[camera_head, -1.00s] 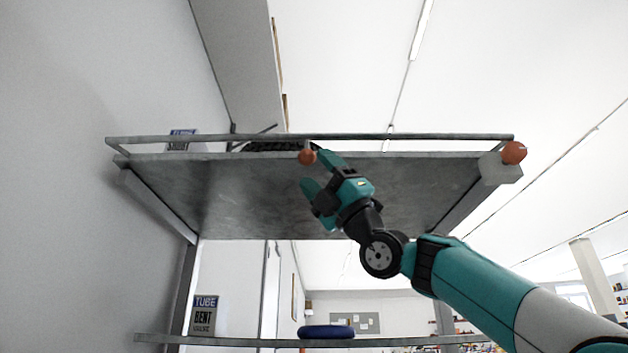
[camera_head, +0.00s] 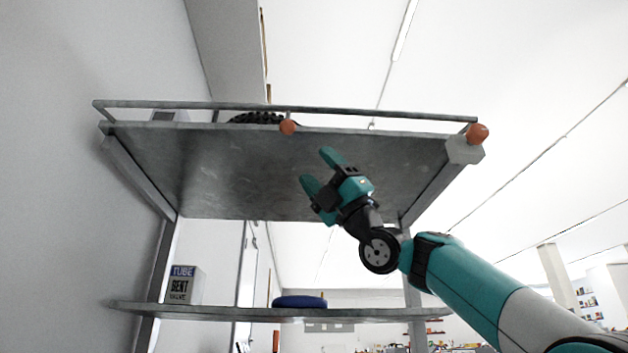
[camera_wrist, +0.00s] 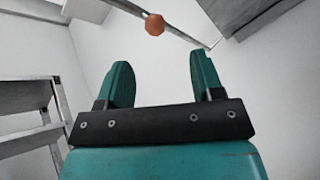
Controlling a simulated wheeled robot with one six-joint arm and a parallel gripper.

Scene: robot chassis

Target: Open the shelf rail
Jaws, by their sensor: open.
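The shelf rail (camera_head: 380,112) is a thin grey bar along the front top edge of the upper metal shelf (camera_head: 290,175). An orange knob (camera_head: 288,126) sits below the bar near its middle, on a short post. A second orange knob (camera_head: 477,133) is at the right corner, by a pale block. My gripper (camera_head: 318,170) is open and empty, below and right of the middle knob and apart from it. In the wrist view an orange knob (camera_wrist: 154,24) and a thin bar (camera_wrist: 183,35) show beyond the open fingers (camera_wrist: 160,65).
A lower shelf (camera_head: 230,313) holds a labelled box (camera_head: 185,285) and a blue round object (camera_head: 300,301). A black ridged object (camera_head: 257,118) lies on the upper shelf behind the bar. A pale wall (camera_head: 60,200) stands at the left.

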